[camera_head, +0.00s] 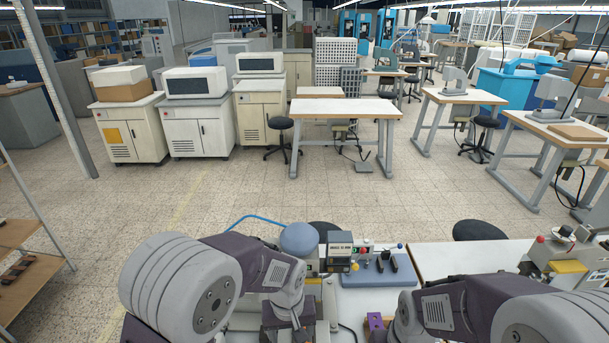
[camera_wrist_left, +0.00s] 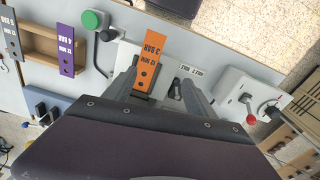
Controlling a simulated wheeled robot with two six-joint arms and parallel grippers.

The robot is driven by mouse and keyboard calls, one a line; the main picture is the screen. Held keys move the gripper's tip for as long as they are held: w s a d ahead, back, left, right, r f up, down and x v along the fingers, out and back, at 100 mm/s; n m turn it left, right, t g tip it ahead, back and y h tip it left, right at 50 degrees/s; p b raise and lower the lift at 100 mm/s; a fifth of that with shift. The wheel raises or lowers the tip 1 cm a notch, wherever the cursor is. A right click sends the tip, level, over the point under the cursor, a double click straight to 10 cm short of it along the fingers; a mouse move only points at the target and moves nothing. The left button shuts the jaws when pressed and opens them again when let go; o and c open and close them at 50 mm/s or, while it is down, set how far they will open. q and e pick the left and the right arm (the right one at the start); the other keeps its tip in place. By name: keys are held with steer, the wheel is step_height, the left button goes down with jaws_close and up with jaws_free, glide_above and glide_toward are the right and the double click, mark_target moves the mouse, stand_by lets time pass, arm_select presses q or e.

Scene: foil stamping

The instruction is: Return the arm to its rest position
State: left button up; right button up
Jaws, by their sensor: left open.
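My left gripper (camera_wrist_left: 158,78) shows in the left wrist view with its two fingers spread apart. An orange lettered plate (camera_wrist_left: 157,42) with dark holes lies between and beyond the fingertips. I see no finger closed on it; whether a finger touches it I cannot tell. In the head view my left arm (camera_head: 262,265) reaches in from the left and bends down over the bench; its fingertips are not clear there. My right arm (camera_head: 455,305) comes in from the right, and its gripper is out of the picture.
A wooden holder (camera_wrist_left: 38,42) with a purple plate (camera_wrist_left: 65,46) and a grey plate (camera_wrist_left: 11,36) is at left, near a green button (camera_wrist_left: 94,20). A red-knobbed lever (camera_wrist_left: 250,118) is at right. Bench equipment (camera_head: 340,251) stands close to my arms. Open floor (camera_head: 250,190) lies beyond.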

arm_select(q)
steer(key=s+a, duration=0.4)
steer(key=a, duration=0.3)
steer(key=s+a+m+b, duration=0.1)
steer(key=s+a, duration=0.3)
steer(key=a, duration=0.4)
steer(key=shift+s+r+t, duration=0.2)
steer(key=shift+r+t, duration=0.1)
steer(key=shift+r, duration=0.1)
steer(key=shift+w+d, duration=0.1)
steer(key=shift+w, duration=0.05)
